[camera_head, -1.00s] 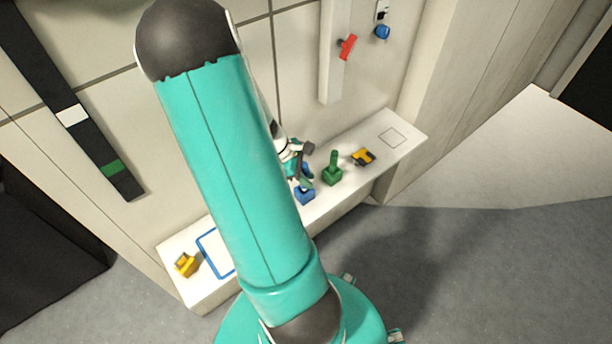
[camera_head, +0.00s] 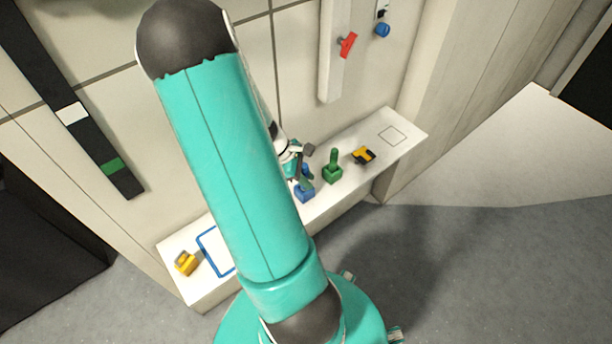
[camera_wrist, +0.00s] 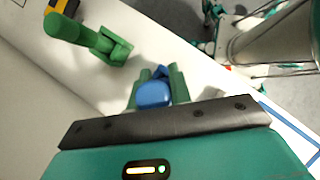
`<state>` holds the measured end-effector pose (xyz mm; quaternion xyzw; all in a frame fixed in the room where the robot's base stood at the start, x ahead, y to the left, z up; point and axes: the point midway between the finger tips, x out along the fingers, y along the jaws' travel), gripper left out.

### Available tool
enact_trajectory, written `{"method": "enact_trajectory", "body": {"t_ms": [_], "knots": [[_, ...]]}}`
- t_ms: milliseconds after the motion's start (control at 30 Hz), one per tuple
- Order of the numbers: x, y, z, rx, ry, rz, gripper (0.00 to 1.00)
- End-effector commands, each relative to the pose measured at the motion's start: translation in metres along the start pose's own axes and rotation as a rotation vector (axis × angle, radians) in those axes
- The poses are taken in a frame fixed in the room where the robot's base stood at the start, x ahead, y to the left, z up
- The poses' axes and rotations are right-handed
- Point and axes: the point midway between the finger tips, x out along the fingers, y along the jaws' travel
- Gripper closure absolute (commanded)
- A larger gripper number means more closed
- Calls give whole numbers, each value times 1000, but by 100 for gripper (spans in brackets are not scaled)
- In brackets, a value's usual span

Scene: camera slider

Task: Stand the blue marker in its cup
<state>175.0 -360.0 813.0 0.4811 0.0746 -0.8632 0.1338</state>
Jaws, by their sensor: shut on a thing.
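The blue marker (camera_wrist: 154,95) is between the two fingers of my gripper (camera_wrist: 158,86) in the wrist view, seen end-on. My gripper is shut on it. In the head view the marker (camera_head: 306,171) shows as a small blue patch beside my gripper (camera_head: 301,168), directly above the blue cup (camera_head: 304,194). The cup stands on the white shelf. The marker's lower end is hidden, so I cannot tell whether it is inside the cup or just over it.
A green marker in a green cup (camera_head: 332,172) stands close by on the right of the white shelf (camera_head: 275,222). A yellow-and-black object (camera_head: 363,155) lies farther right. A yellow object (camera_head: 186,262) sits at the left end beside a blue outline. The wall is close behind.

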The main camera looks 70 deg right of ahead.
Motion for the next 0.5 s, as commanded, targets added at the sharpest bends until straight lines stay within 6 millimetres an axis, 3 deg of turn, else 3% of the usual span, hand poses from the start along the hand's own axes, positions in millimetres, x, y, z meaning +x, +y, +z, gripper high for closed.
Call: {"method": "enact_trajectory", "body": {"t_ms": [500], "knots": [[4,0,-3,1,0,0,100]]}}
